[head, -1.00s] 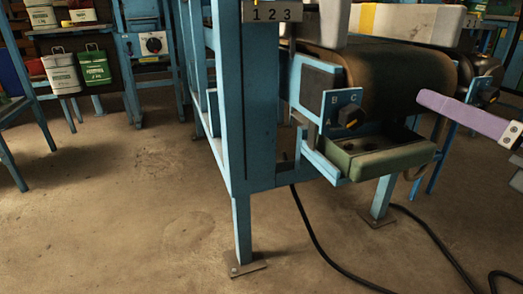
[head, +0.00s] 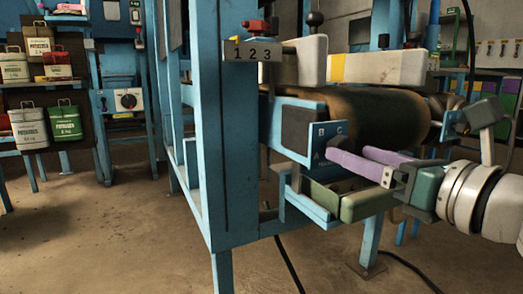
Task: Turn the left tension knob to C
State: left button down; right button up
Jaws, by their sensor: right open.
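The blue knob plate (head: 322,131) is on the end of the conveyor frame, with letters A, B and C around the knob's place. The left tension knob is hidden, or nearly so, behind my purple fingertips, so its pointer setting cannot be read. My right gripper (head: 350,154) comes in from the right with its two purple fingers apart. The nearer finger's tip overlaps the plate's lower right in the picture. The other finger's tip is just to its right. I cannot tell whether either finger touches the knob. My left gripper is not in view.
A blue post (head: 225,150) with a "1 2 3" sign (head: 254,51) stands left of the plate. The dark conveyor roller (head: 375,115) is behind the fingers, and a green tray (head: 367,204) is below them. Tins stand on a rack at the far left.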

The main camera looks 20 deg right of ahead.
jog(key=shift+w+a, duration=0.1)
jog(key=shift+w, duration=1.2)
jog(key=shift+c, duration=0.3)
grip_shut()
